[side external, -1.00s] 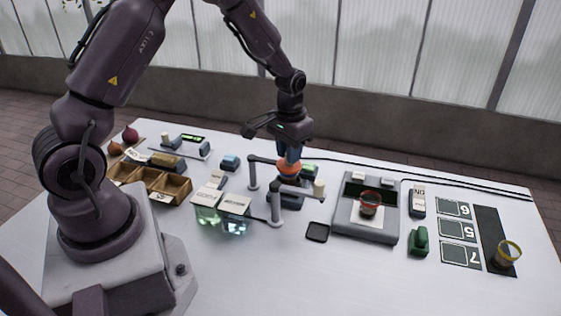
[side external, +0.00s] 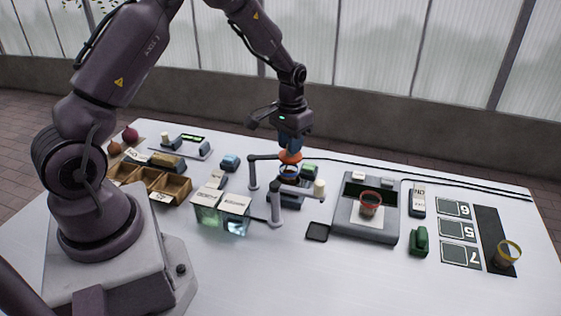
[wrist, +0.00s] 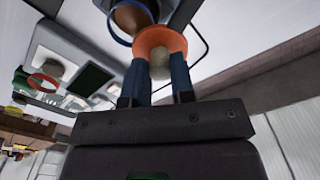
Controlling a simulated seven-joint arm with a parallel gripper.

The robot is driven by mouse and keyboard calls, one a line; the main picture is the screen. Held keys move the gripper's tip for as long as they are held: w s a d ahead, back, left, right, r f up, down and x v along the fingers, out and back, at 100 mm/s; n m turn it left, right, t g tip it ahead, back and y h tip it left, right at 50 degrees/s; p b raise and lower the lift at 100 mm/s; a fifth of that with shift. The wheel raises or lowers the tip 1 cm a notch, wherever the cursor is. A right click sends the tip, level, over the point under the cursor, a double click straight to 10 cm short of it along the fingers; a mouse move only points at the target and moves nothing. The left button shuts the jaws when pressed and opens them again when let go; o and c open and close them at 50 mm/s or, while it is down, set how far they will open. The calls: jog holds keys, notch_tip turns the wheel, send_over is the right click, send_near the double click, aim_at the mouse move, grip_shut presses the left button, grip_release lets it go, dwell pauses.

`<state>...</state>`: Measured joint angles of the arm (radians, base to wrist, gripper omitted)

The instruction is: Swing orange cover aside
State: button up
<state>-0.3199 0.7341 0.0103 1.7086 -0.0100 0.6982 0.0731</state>
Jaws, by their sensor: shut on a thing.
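My gripper (side external: 291,148) is shut on the pale knob (wrist: 160,66) of the round orange cover (side external: 290,157), which also shows in the wrist view (wrist: 157,37). The blue fingers stand on either side of the knob. The cover hangs a little above a blue-rimmed vessel (side external: 289,173) on a dark stand. In the wrist view the vessel's blue ring (wrist: 113,32) and brown inside show beside the cover. The two overlap partly in that view, and a gap between cover and rim shows in the side view.
Grey posts with arms (side external: 253,172) stand close to the vessel on the left and front. A green-topped block (side external: 309,169) sits just right of it. Glass bins (side external: 236,220) are front left. A grey scale-like tray (side external: 386,236) with a red-rimmed bowl (side external: 370,197) is right.

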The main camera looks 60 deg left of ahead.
jog(key=shift+w+a, duration=0.1)
jog(key=shift+a, duration=0.15)
jog(key=shift+w+a, duration=0.15)
jog(key=shift+a, duration=0.8)
jog(key=shift+w+a, duration=0.1)
jog(key=shift+a, duration=0.9)
jog(key=shift+s+a, duration=0.25)
jog(key=shift+a, duration=0.7)
jog(key=shift+s+a, duration=0.25)
jog(key=shift+a, duration=0.65)
jog(key=shift+s+a, duration=0.9)
jog(key=shift+a, duration=0.25)
jog(key=o, duration=1.6)
jog(key=shift+c, duration=0.2)
